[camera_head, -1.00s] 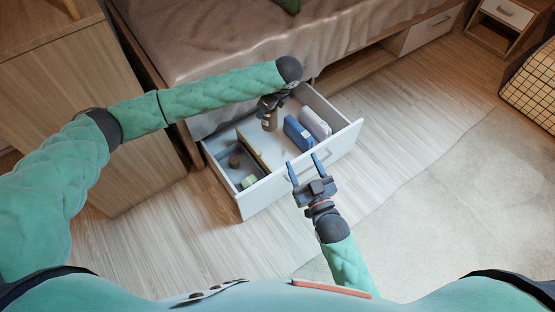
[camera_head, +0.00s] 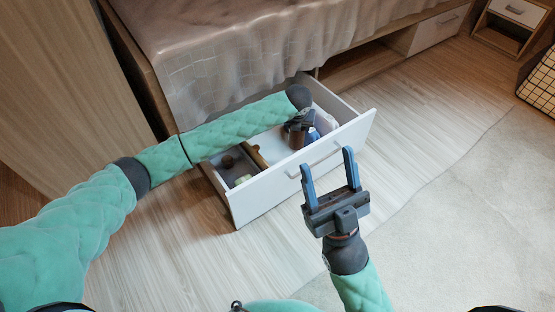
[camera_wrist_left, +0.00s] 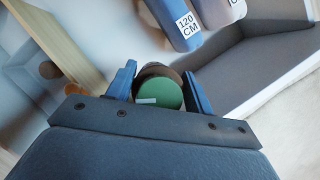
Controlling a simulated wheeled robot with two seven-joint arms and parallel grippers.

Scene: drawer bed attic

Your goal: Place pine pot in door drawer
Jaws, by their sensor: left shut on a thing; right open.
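The pine pot (camera_wrist_left: 160,93), a round thing with a green end and a brown rim, sits between the blue fingers of my left gripper (camera_wrist_left: 162,84) in the left wrist view. That gripper is shut on it. In the head view my left gripper (camera_head: 297,133) points down into the open white drawer (camera_head: 283,186), right of its wooden divider (camera_head: 257,156). The arm and gripper largely hide the pot there; I cannot tell whether it touches the drawer floor. My right gripper (camera_head: 329,164) is open and empty, in front of the drawer's front panel.
A blue case (camera_wrist_left: 178,22) marked "120 CM" and a pale case (camera_wrist_left: 220,10) lie beside the pot. A small brown thing (camera_head: 228,161) and a pale green block (camera_head: 241,180) sit in the left compartment. The bed (camera_head: 220,60) stands behind; floor in front is clear.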

